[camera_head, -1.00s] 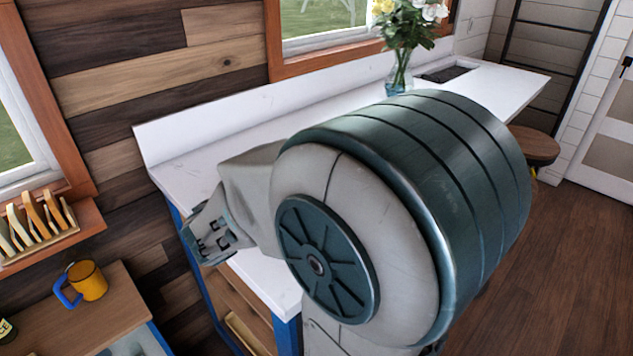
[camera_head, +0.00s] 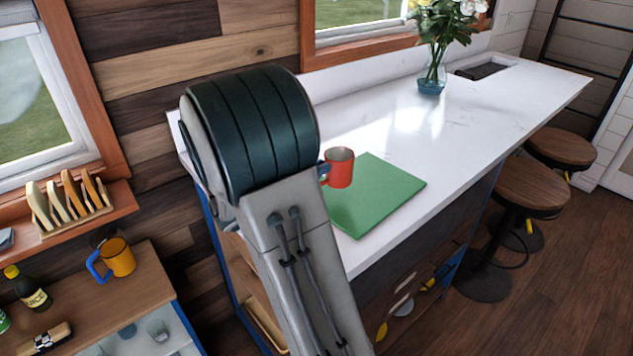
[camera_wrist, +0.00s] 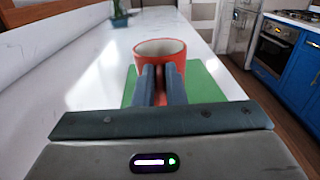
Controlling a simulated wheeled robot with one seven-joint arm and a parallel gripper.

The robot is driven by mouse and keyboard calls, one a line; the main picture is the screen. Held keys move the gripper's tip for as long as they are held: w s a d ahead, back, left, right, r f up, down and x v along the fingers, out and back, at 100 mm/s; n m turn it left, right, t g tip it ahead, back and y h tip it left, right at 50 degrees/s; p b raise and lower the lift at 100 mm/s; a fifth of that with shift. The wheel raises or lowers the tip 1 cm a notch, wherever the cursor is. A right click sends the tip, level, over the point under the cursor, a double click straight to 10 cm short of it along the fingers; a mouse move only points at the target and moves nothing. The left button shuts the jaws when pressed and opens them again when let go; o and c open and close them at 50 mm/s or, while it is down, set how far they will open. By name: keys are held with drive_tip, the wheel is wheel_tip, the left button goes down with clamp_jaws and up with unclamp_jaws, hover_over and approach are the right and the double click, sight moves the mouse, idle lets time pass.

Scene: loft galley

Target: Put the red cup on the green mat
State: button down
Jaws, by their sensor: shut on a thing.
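The red cup (camera_head: 340,168) shows in the head view at the back left part of the green mat (camera_head: 385,195). It looks upright, but I cannot tell whether its base touches the mat. In the wrist view the red cup (camera_wrist: 160,50) is right in front of my gripper (camera_wrist: 162,72), and the green mat (camera_wrist: 207,85) lies beneath and behind it. My gripper's two fingers are shut on the cup's near side, probably its handle. In the head view my arm hides most of the gripper.
The white counter (camera_head: 460,110) is clear around the mat's far and right sides. A vase with flowers (camera_head: 432,78) stands farther back. An orange mug (camera_head: 118,257) and a juice bottle (camera_head: 30,289) stand on a lower shelf unit at left. Stools (camera_head: 530,185) stand at right.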

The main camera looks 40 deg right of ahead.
drive_tip(key=shift+f, duration=2)
drive_tip(key=shift+f, duration=0.1)
drive_tip(key=shift+f, duration=0.15)
drive_tip(key=c, duration=1.5)
unclamp_jaws()
drive_tip(key=shift+r, duration=0.25)
drive_tip(key=a, duration=0.4)
drive_tip(key=a+b, duration=0.1)
drive_tip(key=a, duration=0.3)
drive_tip(key=a+b, duration=0.1)
drive_tip(key=a, duration=0.3)
drive_tip(key=shift+s, duration=0.4)
